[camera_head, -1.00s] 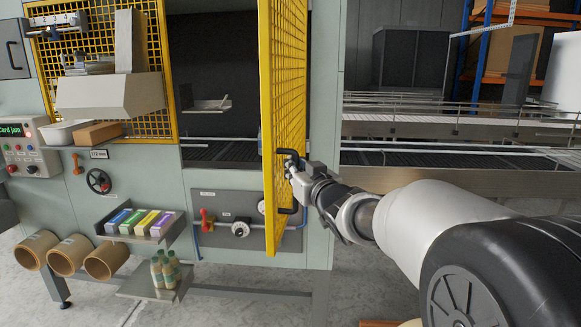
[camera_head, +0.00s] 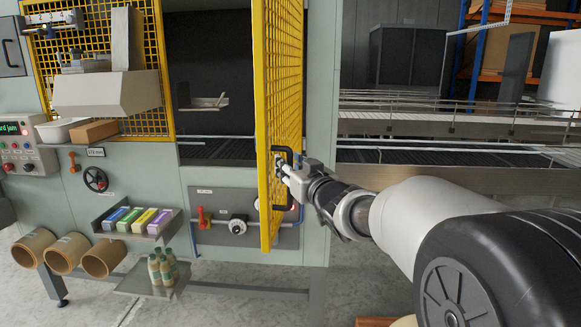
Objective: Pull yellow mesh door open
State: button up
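The yellow mesh door (camera_head: 281,75) stands swung out from the grey machine, seen nearly edge-on, with the dark machine opening showing to its left. A black bar handle (camera_head: 289,153) is on the right-hand face of the door, at its lower part. My gripper (camera_head: 283,166) is at the handle, its fingers close to the upper part of the bar. The fingers are small and partly overlap the handle, so I cannot tell whether they are closed around it.
A shelf with coloured boxes (camera_head: 138,220) and a lower shelf with bottles (camera_head: 163,268) stick out left of the door. A panel with a gauge and red valve (camera_head: 222,212) is behind it. Conveyors (camera_head: 430,124) run at the right. Grey floor shows below.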

jog(key=v, duration=1.2)
jog(key=shift+d, duration=0.15)
jog(key=s+d+f+m+g+h, duration=0.2)
jog(key=s+d+f+h, duration=0.2)
jog(key=s, duration=0.2)
jog(key=s+d+f+m+g+h, duration=0.25)
jog(key=s+d+f, duration=0.2)
jog(key=s, duration=0.25)
jog(key=s+a+f+g, duration=0.1)
jog(key=s+f+g, duration=0.3)
jog(key=s, duration=0.6)
jog(key=s+a+f+g, duration=0.1)
jog(key=s+f+g, duration=0.3)
jog(key=s, duration=0.7)
notch_tip(320, 180, down, 2)
jog(key=shift+s+f, duration=0.2)
jog(key=shift+s, duration=0.05)
